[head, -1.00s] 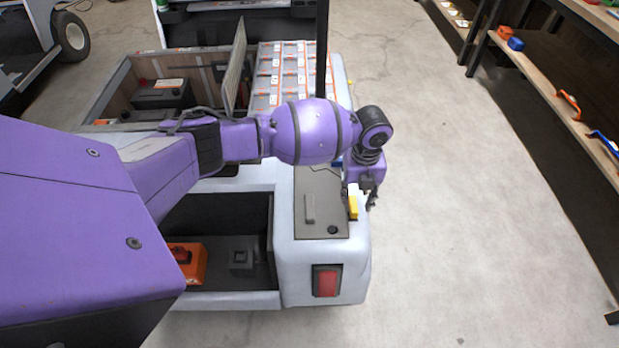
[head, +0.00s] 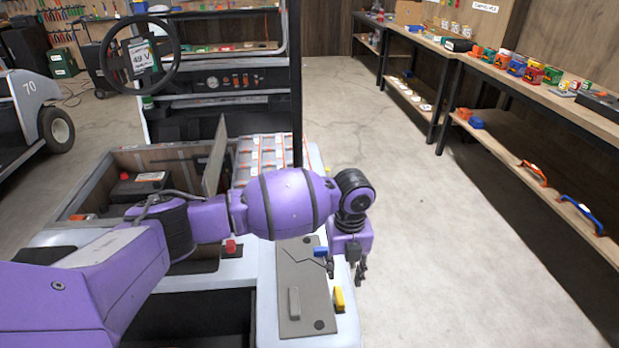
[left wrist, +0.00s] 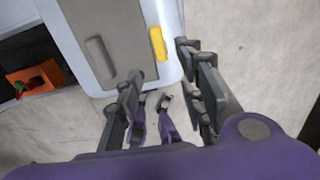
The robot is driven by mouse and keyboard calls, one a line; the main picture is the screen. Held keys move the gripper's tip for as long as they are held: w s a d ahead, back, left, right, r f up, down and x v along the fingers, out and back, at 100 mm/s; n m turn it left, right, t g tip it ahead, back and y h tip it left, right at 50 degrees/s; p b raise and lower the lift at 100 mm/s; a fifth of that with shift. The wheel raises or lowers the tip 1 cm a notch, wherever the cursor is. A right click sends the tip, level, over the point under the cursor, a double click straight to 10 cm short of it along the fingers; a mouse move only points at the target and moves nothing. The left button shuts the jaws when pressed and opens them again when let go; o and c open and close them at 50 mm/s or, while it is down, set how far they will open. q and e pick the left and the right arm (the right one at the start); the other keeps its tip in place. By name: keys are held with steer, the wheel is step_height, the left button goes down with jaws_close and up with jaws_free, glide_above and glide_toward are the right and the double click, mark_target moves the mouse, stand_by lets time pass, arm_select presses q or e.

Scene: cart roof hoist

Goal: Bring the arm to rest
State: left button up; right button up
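My left arm comes in from the left over the cart in the head view. Its gripper (head: 360,272) hangs just past the cart's right edge, beside and slightly beyond a yellow block (head: 339,299). In the left wrist view the two fingers (left wrist: 160,66) stand apart with nothing between them, so the gripper is open and empty. The yellow block (left wrist: 158,44) shows there on the cart's rim, beyond the fingers. My right gripper cannot be made out in either view.
The pale cart (head: 265,325) lies under the arm, with a grey panel (head: 301,260), a dark post (head: 296,80) and a raised flap (head: 215,158). A steering wheel (head: 140,55) is behind. A loaded shelf bench (head: 545,95) runs along the right. Open floor (head: 430,240) lies between.

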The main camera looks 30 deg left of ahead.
arm_select(q)
steer(key=w+d+r+n+t+h, duration=0.3)
steer(key=w+d+n+t, duration=0.2)
steer(key=w+d+n, duration=0.2)
steer(key=s+d+f+n+t+h+p, duration=0.35)
steer(key=s+d+n, duration=0.25)
steer(key=n, duration=0.3)
steer(key=s+a+f+n+y+p, duration=0.2)
steer(key=s+a+n, duration=0.2)
steer(key=s, duration=0.8)
steer(key=s+a+f+n+y+p, duration=0.1)
steer(key=s+a+f+n+y, duration=0.1)
steer(key=s+a, duration=0.5)
steer(key=s+a+f+n+y+p, duration=0.2)
steer(key=s+a+f+n, duration=0.2)
steer(key=s, duration=1.5)
steer(key=a+n, duration=0.1)
steer(key=n, duration=0.2)
steer(key=shift+a+p, duration=0.15)
steer(key=shift+p, duration=0.15)
arm_select(e)
step_height(320, 180, up, 9)
steer(key=w+a, duration=0.1)
steer(key=w, duration=0.2)
steer(key=shift+t, duration=0.4)
